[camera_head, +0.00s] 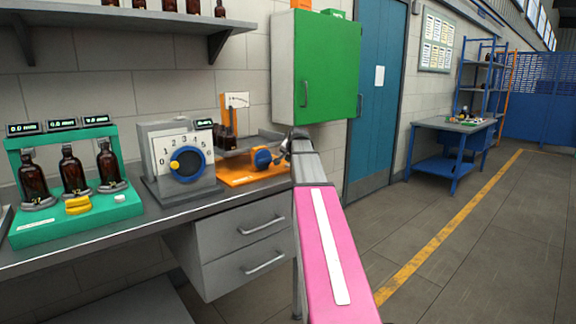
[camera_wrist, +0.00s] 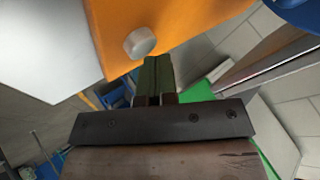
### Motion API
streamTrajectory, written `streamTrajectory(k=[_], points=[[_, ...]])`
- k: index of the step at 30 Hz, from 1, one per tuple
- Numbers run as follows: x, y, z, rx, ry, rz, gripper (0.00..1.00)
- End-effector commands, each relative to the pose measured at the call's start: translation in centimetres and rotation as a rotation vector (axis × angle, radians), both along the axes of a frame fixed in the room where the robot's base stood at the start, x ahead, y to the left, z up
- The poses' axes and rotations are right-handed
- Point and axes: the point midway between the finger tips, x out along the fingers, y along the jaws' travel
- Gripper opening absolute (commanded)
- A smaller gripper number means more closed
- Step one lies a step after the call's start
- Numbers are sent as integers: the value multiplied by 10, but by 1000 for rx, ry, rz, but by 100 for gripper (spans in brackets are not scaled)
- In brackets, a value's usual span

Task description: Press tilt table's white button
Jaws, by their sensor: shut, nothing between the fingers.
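The tilt table is an orange unit (camera_head: 240,178) on the bench, with a blue round knob (camera_head: 263,158) at its front and dark bottles (camera_head: 226,138) at its back. In the wrist view its orange surface (camera_wrist: 195,22) fills the top, with the round white button (camera_wrist: 140,42) near its edge. My gripper (camera_wrist: 158,75) is shut and empty; its fingertips appear just below and right of the button in that view. I cannot tell whether they touch it.
A dial unit with a blue knob (camera_head: 188,165) stands left of the tilt table. Further left is a green station (camera_head: 75,228) with three amber bottles and its own white button (camera_head: 120,198). A green cabinet (camera_head: 328,68) hangs above my arm. The floor at right is clear.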

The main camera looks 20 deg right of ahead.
Motion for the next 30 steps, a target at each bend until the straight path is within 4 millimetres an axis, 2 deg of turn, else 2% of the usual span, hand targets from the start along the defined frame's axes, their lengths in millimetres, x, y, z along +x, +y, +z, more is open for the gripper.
streamTrajectory(k=[19,30], points=[[0,0,-3,1,1,1,0],[0,0,12,0,0,0,0]])
